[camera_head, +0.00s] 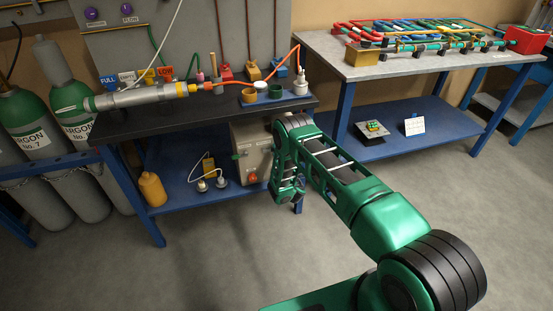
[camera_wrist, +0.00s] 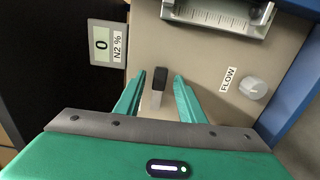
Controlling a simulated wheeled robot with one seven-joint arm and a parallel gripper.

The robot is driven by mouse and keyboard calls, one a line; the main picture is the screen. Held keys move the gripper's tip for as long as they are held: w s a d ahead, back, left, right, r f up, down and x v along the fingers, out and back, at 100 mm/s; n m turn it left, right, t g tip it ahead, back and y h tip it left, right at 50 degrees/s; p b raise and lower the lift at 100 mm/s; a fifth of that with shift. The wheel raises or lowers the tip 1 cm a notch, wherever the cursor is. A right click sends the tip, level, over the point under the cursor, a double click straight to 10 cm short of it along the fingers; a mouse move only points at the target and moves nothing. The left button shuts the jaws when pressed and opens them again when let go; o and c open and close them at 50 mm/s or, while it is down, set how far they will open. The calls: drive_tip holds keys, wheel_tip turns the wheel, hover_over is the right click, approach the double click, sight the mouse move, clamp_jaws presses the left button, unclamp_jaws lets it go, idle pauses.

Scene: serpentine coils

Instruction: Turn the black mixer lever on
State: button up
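The mixer lever (camera_wrist: 159,78) shows in the wrist view as a small upright piece with a black upper end and a pale grey lower part. It stands against a beige panel (camera_wrist: 190,50). My gripper (camera_wrist: 159,75) is open, with one green finger on each side of the lever. Gaps show between the lever and both fingers. In the head view my gripper (camera_head: 287,192) is in front of the beige-grey box (camera_head: 249,147) under the black bench top. The lever cannot be made out there.
A display (camera_wrist: 106,44) reads 0, labelled N2 %. A white knob (camera_wrist: 253,88) sits by a FLOW label (camera_wrist: 228,78). A metal fitting with a scale (camera_wrist: 218,14) is above. The black bench top (camera_head: 210,118) overhangs the box. A yellow bottle (camera_head: 152,188) stands on the blue shelf.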

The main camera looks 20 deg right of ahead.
drive_tip(key=s, duration=1)
drive_tip(key=shift+s, duration=0.25)
idle(0.3)
